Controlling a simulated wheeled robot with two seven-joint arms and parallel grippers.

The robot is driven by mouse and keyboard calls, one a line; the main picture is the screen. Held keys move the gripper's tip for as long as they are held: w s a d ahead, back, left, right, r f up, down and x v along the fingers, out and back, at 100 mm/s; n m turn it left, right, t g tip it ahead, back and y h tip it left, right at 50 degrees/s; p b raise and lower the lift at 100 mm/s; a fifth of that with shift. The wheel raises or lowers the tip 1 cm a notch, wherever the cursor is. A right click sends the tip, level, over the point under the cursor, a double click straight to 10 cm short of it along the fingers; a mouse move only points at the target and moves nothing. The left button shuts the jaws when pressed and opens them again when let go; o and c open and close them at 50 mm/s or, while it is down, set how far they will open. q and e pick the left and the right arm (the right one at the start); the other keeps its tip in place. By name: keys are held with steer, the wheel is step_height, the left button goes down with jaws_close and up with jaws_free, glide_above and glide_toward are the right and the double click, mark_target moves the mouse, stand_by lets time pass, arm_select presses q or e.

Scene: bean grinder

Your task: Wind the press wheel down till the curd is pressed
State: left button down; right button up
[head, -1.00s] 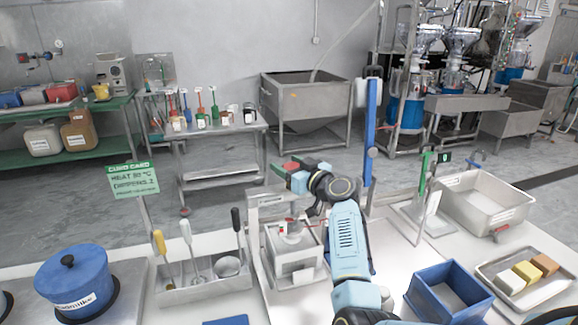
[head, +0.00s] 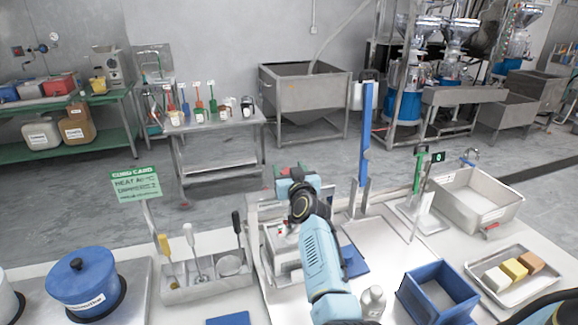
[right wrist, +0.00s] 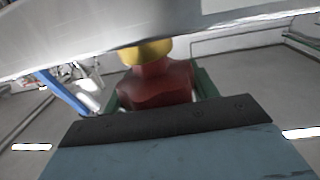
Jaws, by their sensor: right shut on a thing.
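The steel curd press (head: 268,244) stands on the counter, just right of the tool rack. My right arm hides much of its upper part, including most of the wheel. My right gripper (head: 288,180) is over the press frame, shut on a small part. In the right wrist view a red knob (right wrist: 155,85) with a yellow band (right wrist: 146,51) sits at the jaws; it looks like the wheel's handle. A grey metal surface (right wrist: 90,38) passes close above it. The curd inside the press is hidden. My left gripper is out of view.
A tool rack (head: 205,290) and a blue pot (head: 82,281) are left of the press. A white bottle (head: 373,303), a blue bin (head: 438,293), a tray of blocks (head: 512,302) and a steel basin (head: 478,197) are to the right. A blue upright lever (head: 366,140) stands behind.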

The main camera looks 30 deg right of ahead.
steer(key=o, duration=1)
steer(key=v, duration=1.3)
steer(key=shift+s, duration=0.2)
